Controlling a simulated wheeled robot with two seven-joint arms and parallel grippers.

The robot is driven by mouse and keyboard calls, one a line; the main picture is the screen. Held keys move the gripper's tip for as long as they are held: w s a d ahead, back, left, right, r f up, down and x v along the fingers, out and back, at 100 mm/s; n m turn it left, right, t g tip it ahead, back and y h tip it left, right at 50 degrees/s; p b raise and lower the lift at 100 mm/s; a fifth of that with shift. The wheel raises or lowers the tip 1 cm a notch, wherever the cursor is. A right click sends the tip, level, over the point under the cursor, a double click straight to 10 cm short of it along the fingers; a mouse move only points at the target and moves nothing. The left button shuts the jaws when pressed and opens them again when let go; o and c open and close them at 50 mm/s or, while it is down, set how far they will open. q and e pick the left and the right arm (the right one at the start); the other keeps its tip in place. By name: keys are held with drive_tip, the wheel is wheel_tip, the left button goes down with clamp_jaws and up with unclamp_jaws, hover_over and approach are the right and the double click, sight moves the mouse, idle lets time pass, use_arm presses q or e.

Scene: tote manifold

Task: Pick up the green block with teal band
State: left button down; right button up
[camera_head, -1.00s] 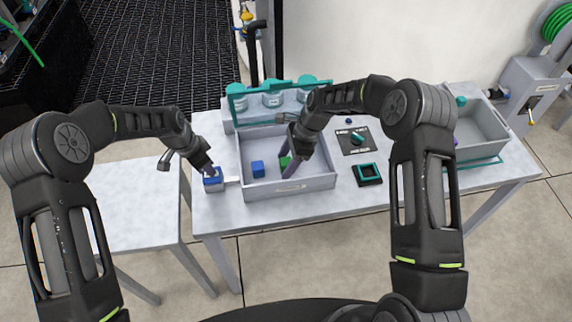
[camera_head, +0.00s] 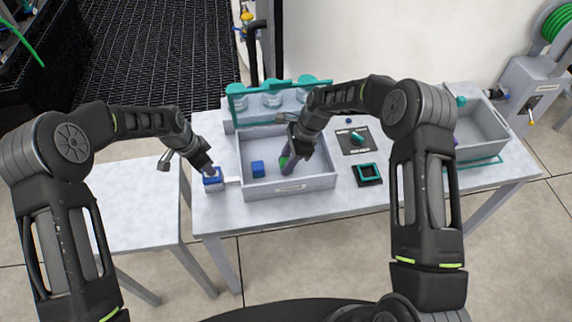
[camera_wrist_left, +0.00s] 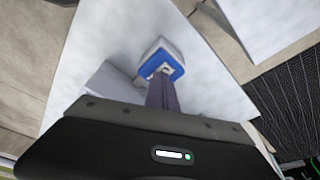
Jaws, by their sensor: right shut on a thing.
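The green block (camera_head: 283,162) is inside the grey tote (camera_head: 290,186), mostly hidden by my right gripper; I cannot make out its teal band. My right gripper (camera_head: 287,167) reaches down into the tote and is shut on the green block. My left gripper (camera_head: 211,172) is at the table's left end, at the top of a blue and white box-like piece (camera_head: 213,182). In the left wrist view its fingers (camera_wrist_left: 163,82) look close together and reach to the blue-edged piece (camera_wrist_left: 160,60); whether they grip it is unclear.
A blue block (camera_head: 257,169) lies in the tote left of the right gripper. A teal rack with jars (camera_head: 272,97) stands behind. A black panel with a teal knob (camera_head: 355,140) and a teal-edged black square (camera_head: 368,174) lie to the right. Another grey bin (camera_head: 483,137) stands at far right.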

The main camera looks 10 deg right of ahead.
drive_tip(key=shift+r, duration=0.1)
clamp_jaws()
wheel_tip(320, 180, up, 28)
idle(0.7)
drive_tip(key=s, duration=0.9)
idle(0.4)
use_arm(q)
drive_tip(key=shift+r, duration=0.35)
drive_tip(key=shift+w+d+v, duration=0.1)
drive_tip(key=shift+d+v, duration=0.05)
drive_tip(key=shift+v, duration=0.55)
drive_tip(key=shift+w+d+v, duration=0.1)
drive_tip(key=shift+d+v, duration=0.05)
drive_tip(key=shift+v, duration=0.55)
drive_tip(key=shift+w+d+v, duration=0.1)
drive_tip(key=shift+d+v, duration=0.05)
drive_tip(key=shift+v, duration=0.55)
use_arm(e)
drive_tip(key=shift+s, duration=2.65)
